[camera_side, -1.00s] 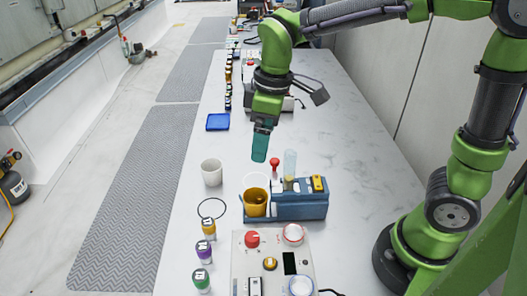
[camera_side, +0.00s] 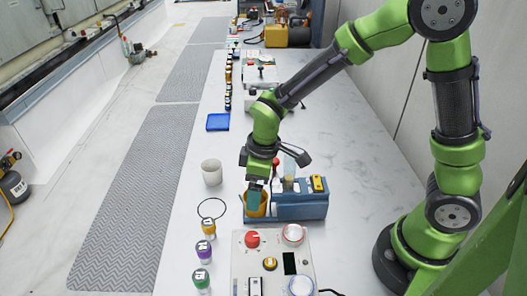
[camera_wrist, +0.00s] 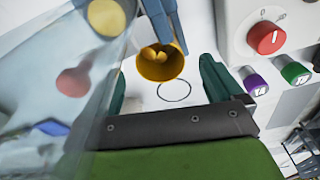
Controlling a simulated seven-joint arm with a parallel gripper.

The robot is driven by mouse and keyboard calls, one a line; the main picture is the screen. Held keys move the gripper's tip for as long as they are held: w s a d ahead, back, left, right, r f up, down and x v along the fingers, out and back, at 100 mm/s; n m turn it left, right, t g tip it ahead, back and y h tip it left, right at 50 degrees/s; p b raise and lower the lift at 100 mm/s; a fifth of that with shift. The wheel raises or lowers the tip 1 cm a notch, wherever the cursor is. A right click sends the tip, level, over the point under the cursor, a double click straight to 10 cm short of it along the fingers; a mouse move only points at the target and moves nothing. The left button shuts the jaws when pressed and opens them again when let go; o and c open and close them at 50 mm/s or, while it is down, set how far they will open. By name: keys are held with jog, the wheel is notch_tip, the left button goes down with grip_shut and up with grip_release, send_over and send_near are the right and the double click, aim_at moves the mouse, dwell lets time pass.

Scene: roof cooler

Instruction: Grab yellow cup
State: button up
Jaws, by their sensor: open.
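The yellow cup (camera_side: 263,207) stands at the left end of the blue holder (camera_side: 300,208) in the side view, partly hidden by my gripper (camera_side: 253,199). My gripper points down at the cup with its teal fingers open. In the wrist view the cup's open mouth (camera_wrist: 160,71) shows ahead of and between the spread fingers of my gripper (camera_wrist: 168,80), with rounded yellow shapes inside. A blue part of the holder (camera_wrist: 168,22) lies beside the cup. Whether the fingers touch the cup cannot be told.
A white cup (camera_side: 211,173) stands to the left. A control box (camera_side: 272,262) with a red knob stands in front.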

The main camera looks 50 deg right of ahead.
jog(key=shift+w+a+f, duration=0.1)
jog(key=shift+w+f, duration=0.05)
jog(key=shift+f, duration=1.1)
jog(key=c, duration=1.1)
jog(key=shift+r, duration=0.1)
